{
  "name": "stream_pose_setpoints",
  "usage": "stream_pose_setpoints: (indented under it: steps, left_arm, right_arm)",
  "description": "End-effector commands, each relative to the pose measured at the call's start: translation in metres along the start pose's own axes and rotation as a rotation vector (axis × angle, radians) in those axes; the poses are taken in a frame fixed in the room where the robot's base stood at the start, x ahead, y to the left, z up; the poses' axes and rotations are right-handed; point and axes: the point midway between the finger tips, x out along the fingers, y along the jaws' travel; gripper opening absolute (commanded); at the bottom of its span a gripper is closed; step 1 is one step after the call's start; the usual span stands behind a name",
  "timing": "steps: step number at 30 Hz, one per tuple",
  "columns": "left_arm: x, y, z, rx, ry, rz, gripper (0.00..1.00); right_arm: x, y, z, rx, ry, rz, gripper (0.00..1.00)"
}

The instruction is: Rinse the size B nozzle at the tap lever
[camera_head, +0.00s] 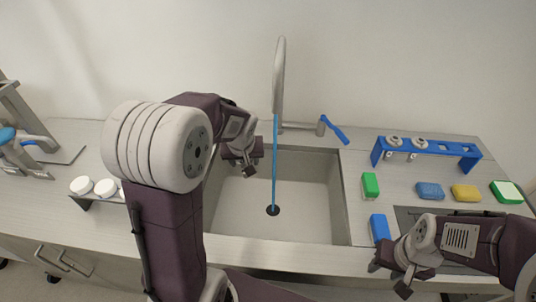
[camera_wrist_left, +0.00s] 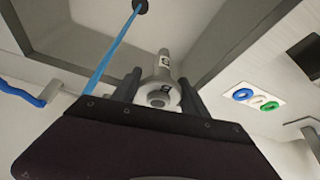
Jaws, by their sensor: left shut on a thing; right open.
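My left gripper (camera_head: 246,170) is over the sink, left of the water stream. In the left wrist view it is shut on a grey metal nozzle (camera_wrist_left: 163,85) held between its fingers; the nozzle carries a small label that I cannot read. In the head view the nozzle is hard to make out. The tap (camera_head: 279,75) pours a blue stream (camera_head: 275,165) to the drain (camera_head: 273,210). The stream passes beside the nozzle, apart from it in the head view. The blue tap lever (camera_head: 335,130) points right and down. My right gripper (camera_head: 392,282) is open and empty at the front right.
A blue rack (camera_head: 450,149) right of the sink (camera_head: 231,214) holds two nozzles (camera_head: 395,141). A green block (camera_head: 370,185), blue block (camera_head: 379,228) and several sponges (camera_head: 430,190) lie near it. White round pieces (camera_head: 105,187) stand left of the sink.

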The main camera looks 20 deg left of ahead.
Motion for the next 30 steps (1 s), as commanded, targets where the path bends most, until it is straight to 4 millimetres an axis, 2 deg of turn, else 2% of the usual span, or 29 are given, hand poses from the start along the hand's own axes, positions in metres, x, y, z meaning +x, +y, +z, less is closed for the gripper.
stream_pose_setpoints:
  steps: [9, 22, 30]
  left_arm:
    - [-0.003, -0.001, -0.001, -0.001, 0.001, 0.000, 0.00]
    - [-0.041, -0.039, -0.002, -0.003, 0.000, -0.001, 0.00]
    - [-0.044, -0.047, 0.000, -0.001, 0.001, 0.000, 0.00]
  right_arm:
    - [-0.002, 0.000, 0.000, 0.000, 0.000, 0.000, 0.43]
    - [-0.043, -0.001, -0.004, 0.000, 0.000, 0.000, 0.43]
    - [-0.047, -0.001, -0.005, 0.000, 0.000, 0.000, 0.43]
